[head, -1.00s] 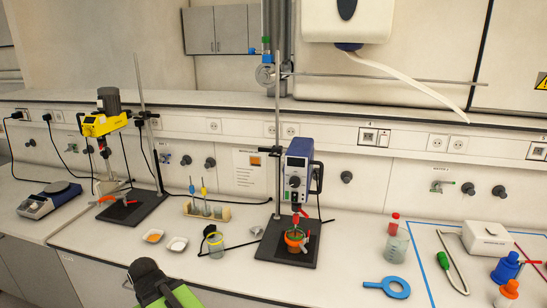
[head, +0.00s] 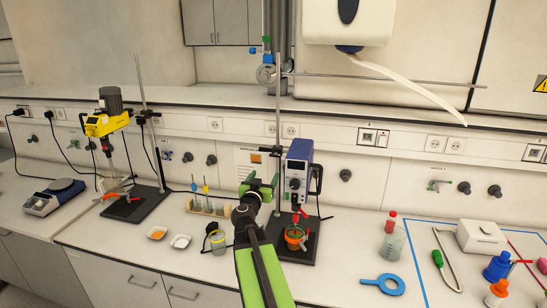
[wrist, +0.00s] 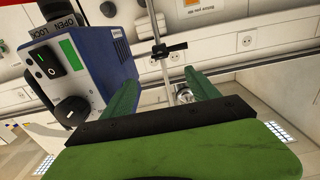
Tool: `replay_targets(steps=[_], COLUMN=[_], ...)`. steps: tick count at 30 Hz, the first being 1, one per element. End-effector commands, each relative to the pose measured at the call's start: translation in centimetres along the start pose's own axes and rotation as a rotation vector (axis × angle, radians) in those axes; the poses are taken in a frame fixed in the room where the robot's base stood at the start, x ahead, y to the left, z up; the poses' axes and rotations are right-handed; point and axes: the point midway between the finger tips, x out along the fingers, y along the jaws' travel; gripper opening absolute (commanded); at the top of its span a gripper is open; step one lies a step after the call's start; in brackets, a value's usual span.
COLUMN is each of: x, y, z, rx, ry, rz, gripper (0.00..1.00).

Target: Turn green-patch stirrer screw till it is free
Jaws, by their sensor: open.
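The blue stirrer (head: 297,165) stands right of centre on a stand rod (head: 279,110). In the wrist view, the blue stirrer (wrist: 105,70) fills the left side, with a green patch (wrist: 68,53) on its face beside a switch and a large black knob (wrist: 72,110). A dark clamp (wrist: 168,49) sits on the rod. A small silver part (wrist: 183,94) shows between the finger tips; I cannot tell whether it is the screw. My gripper (head: 261,186) is open and empty, left of the stirrer in the head view. The gripper's fingers also show in the wrist view (wrist: 164,80).
An orange pot (head: 294,236) with red clamps stands on the black base below the stirrer. A yellow stirrer (head: 106,122) is farther left. A rack (head: 210,209), dishes and a jar stand left of my arm.

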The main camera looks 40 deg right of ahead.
Motion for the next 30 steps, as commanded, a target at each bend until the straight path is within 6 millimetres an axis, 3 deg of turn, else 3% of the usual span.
replay_targets(steps=[5, 18, 24, 30], x=[3.0, 13.9, 16.6, 17.2], y=[-0.1, -0.2, -0.1, -0.1], z=[0.1, 0.1, 0.1, 0.1], rx=[0.000, -0.001, -0.001, -0.001], ry=[-0.001, -0.002, -0.002, -0.002], rz=[0.004, 0.001, 0.002, 0.001], gripper=[0.69, 0.69, 0.69, 0.69])
